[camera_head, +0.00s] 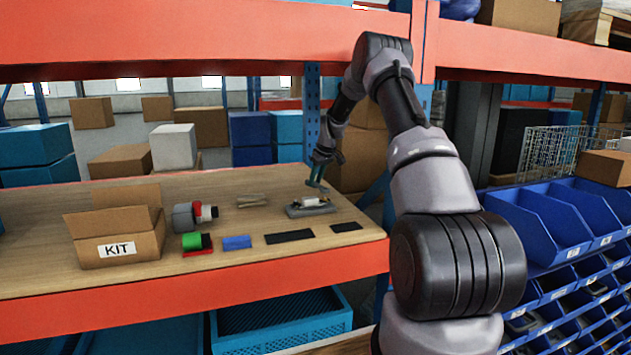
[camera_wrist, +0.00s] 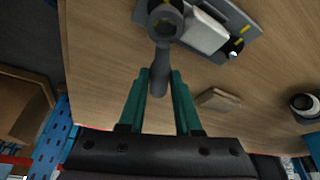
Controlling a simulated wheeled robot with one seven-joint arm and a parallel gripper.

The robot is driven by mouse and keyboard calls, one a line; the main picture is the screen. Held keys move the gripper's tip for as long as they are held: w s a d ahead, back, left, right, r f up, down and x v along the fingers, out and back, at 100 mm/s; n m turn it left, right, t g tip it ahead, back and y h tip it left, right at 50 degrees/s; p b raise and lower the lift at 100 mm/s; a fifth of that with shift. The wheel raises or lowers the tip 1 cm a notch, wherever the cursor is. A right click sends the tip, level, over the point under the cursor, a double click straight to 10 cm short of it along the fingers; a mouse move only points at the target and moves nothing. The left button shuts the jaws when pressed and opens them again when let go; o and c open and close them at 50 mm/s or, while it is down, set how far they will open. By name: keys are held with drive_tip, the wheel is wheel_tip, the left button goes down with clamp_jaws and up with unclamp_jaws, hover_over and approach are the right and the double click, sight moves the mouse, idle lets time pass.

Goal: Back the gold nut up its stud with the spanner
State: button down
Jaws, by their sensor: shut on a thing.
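My gripper (camera_wrist: 158,90) has teal fingers shut on the handle of a dark grey spanner (camera_wrist: 158,55). The spanner points away from the fingers, and its ring end lies over one end of a grey fixture plate (camera_wrist: 246,22). Inside the ring a dark round shape with a yellowish tint (camera_wrist: 165,19) shows; I cannot tell whether this is the gold nut on its stud or how far the ring is down around it. In the head view my gripper (camera_head: 317,184) is just above the fixture (camera_head: 296,211), and the nut is too small to make out.
A white block (camera_wrist: 205,32) sits on the plate beside the ring, with a shiny round part (camera_wrist: 235,45) at its far side. An open KIT box (camera_head: 118,235), a grey-and-red cylinder (camera_head: 190,215) and dark flat pads (camera_head: 289,237) lie on the wooden bench. Blue bins (camera_head: 540,222) stand right.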

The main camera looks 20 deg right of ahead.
drive_tip(key=shift+w+r, duration=0.15)
drive_tip(key=shift+r, duration=0.15)
